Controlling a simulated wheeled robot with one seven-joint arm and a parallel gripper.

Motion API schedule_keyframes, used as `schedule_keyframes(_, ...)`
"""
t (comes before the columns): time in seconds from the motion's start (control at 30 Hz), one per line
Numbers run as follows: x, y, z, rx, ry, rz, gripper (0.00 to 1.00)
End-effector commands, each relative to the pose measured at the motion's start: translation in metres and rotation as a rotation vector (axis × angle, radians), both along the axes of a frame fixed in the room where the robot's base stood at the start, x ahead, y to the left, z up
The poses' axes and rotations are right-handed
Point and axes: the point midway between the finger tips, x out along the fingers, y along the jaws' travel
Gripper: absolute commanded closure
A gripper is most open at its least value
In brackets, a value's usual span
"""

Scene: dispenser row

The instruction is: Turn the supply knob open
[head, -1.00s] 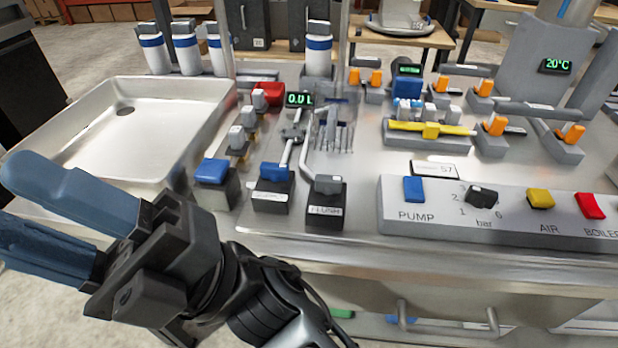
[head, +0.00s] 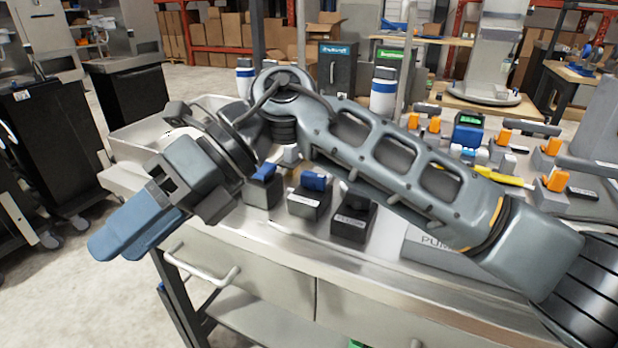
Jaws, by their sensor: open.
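My gripper (head: 118,248) is at the left, out past the front edge of the bench. Its blue-grey fingers point down and left, away from the controls, are seen nearly side-on and hold nothing. Two blue-topped controls on black blocks stand at the bench front: a left one (head: 263,173) and a middle one (head: 314,183). A black-topped block (head: 354,217) stands right of them. I cannot read which control is the supply knob. My arm crosses over the bench and hides much of the middle and the front panel.
A steel sink (head: 135,139) lies behind my gripper. White bottles with blue bands (head: 384,93) stand at the back. Orange-handled valves (head: 556,180) stand at the right. A drawer handle (head: 205,272) sticks out below the bench edge.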

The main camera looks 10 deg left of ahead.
Motion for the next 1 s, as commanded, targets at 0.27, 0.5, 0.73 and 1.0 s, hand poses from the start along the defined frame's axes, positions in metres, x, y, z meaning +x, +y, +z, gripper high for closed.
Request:
schedule_keyframes(0.27, 0.090, -0.054, -0.018, -0.379, -0.358, -0.015, 0.58)
schedule_keyframes(0.5, 0.166, -0.120, 0.010, -0.695, -0.605, -0.078, 0.58)
schedule_keyframes(0.73, 0.199, -0.158, 0.038, -0.852, -0.710, -0.125, 0.58)
schedule_keyframes(1.0, 0.202, -0.162, 0.019, -0.869, -0.717, -0.130, 0.58)
